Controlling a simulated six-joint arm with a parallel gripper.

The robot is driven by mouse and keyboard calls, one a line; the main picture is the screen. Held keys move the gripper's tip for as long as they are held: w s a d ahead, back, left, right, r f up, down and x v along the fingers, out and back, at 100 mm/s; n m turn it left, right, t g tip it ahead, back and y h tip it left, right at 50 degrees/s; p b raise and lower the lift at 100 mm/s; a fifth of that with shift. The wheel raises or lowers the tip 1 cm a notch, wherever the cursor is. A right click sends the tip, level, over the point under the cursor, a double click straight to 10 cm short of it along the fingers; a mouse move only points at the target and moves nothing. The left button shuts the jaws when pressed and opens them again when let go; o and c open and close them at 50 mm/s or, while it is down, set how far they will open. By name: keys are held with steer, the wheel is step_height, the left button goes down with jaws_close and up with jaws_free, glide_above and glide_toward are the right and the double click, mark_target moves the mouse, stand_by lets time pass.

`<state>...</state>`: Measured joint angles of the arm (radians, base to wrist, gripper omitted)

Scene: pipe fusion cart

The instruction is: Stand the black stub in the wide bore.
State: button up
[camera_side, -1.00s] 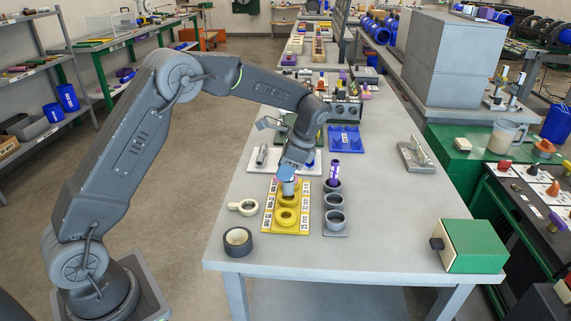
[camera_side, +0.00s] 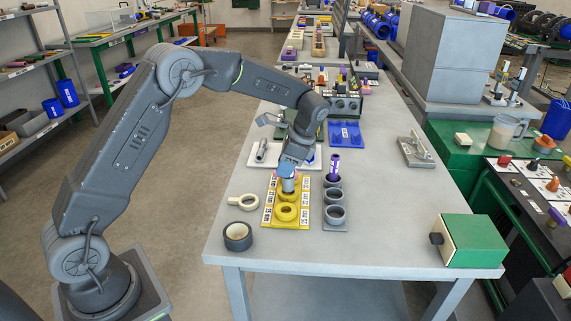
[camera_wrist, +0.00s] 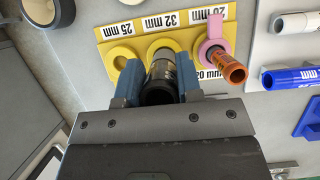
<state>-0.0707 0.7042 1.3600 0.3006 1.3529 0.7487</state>
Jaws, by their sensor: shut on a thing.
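A yellow gauge board (camera_side: 270,222) lies on the table and carries raised yellow rings. In the wrist view its labels (camera_wrist: 180,20) read 25, 32 and 20 mm. My gripper (camera_wrist: 155,85) is shut on the black stub (camera_wrist: 160,72), with a blue finger on each side. The stub's far end lies against the middle ring (camera_wrist: 163,43), beside the 32 mm label. I cannot tell whether it is inside the bore. The 25 mm ring (camera_wrist: 120,56) is empty. In the side view my gripper (camera_side: 288,176) points down over the board.
An orange stub (camera_wrist: 228,68) stands in a pink ring at the 20 mm place. Grey sockets (camera_side: 335,215) stand right of the board, with a purple stub (camera_side: 335,166) in the far one. A black roll (camera_side: 238,236) and a green box (camera_side: 473,241) are nearer.

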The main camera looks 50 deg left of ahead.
steer(key=shift+f, duration=1.45)
stand_by(0.6)
steer(key=o, duration=1)
steer(key=shift+r, duration=0.1)
steer(key=v, duration=1.3)
steer(key=s+d+r+n+t+h, duration=0.1)
steer(key=s+r+n+t, duration=0.1)
steer(key=s+r, duration=0.55)
steer(key=s+d+f+n+t+h, duration=0.1)
steer(key=s+d+n+t, duration=0.1)
steer(key=s, duration=0.9)
steer(key=s+d+f+n+t+h, duration=0.1)
steer(key=s+n+t, duration=0.3)
steer(key=s, duration=0.8)
steer(key=shift+d+n+t, duration=0.4)
steer(key=shift+d+n, duration=0.1)
steer(key=shift+d, duration=0.05)
